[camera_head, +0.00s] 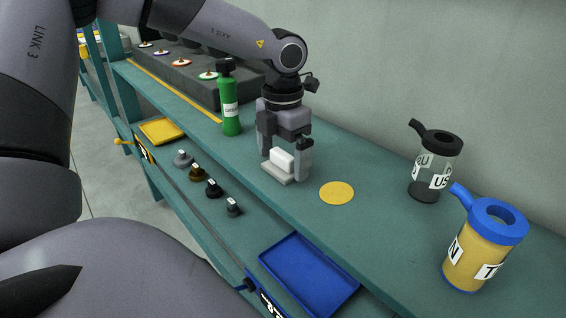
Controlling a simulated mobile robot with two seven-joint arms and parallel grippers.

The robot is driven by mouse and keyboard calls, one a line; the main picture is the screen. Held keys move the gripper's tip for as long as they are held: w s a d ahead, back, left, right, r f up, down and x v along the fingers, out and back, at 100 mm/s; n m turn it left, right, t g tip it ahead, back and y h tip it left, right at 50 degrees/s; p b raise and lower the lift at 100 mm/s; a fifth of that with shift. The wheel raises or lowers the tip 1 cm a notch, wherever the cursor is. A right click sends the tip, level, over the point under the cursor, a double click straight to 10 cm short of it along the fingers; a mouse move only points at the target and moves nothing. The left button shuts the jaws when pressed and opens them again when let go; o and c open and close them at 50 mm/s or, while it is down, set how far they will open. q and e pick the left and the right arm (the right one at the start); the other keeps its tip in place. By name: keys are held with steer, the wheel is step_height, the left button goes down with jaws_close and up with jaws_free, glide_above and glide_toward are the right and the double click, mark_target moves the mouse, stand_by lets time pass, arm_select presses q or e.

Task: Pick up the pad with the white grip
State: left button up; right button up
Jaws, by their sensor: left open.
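The pad with the white grip (281,160) sits on the teal shelf, a pale base with a white block on top. My left gripper (286,172) points down over it, with its fingers around the white grip. The jaws are open, and I cannot tell whether a finger touches the grip. The fingers partly hide the pad's edges. My right gripper does not show.
A green bottle (231,105) stands left of the gripper, and a yellow disc (337,192) lies to its right. A clear jar (425,178) and a blue-lidded yellow jar (475,255) stand further right. A blue tray (310,272) and several knobs lie on the lower shelf.

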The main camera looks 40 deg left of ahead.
arm_select(q)
steer(key=c, duration=1)
steer(key=shift+o, duration=0.2)
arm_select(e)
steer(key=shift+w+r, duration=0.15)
